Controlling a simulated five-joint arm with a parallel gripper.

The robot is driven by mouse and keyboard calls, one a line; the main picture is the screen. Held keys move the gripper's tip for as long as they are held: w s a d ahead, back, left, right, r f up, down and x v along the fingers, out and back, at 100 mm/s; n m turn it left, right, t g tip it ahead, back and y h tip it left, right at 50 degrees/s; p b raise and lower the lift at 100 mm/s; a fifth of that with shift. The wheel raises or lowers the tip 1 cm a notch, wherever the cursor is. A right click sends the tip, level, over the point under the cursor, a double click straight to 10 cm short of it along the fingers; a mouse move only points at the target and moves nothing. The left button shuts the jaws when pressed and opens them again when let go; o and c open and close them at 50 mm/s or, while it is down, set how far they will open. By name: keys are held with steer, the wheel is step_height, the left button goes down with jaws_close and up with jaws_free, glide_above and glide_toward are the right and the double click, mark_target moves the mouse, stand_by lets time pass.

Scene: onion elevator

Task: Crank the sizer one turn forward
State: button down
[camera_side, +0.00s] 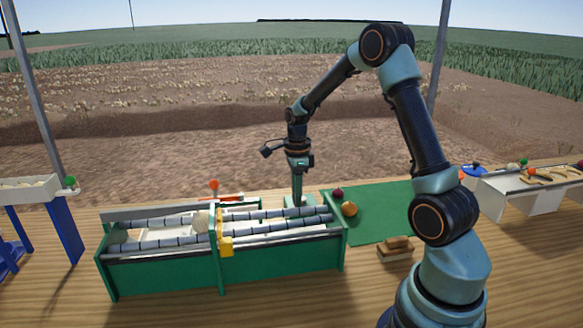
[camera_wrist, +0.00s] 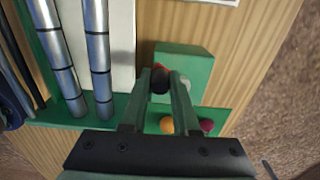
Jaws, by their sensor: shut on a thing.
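The sizer (camera_side: 165,278) is a long green frame with grey rollers (camera_side: 165,245) on the wooden table. Its rollers also show at the left of the wrist view (camera_wrist: 95,60). My gripper (camera_side: 297,198) points down behind the sizer's right end. In the wrist view my gripper (camera_wrist: 170,92) has its fingers closed around a dark knob with a reddish edge (camera_wrist: 160,78), which looks like the crank handle. A green block (camera_wrist: 190,60) stands beside it. The crank's arm and exact angle are hidden by the fingers.
An orange ball-like onion (camera_side: 349,209) and a purple one (camera_side: 337,194) lie on the green mat (camera_side: 385,225) right of the sizer. A pale onion (camera_side: 201,221) rests on the rollers by the yellow part (camera_side: 226,246). Brown blocks (camera_side: 396,250) lie in front of the mat.

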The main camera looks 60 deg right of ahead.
steer(key=shift+w+d, duration=0.15)
steer(key=shift+d, duration=0.05)
steer(key=shift+w+r, duration=0.1)
steer(key=shift+w, duration=0.6)
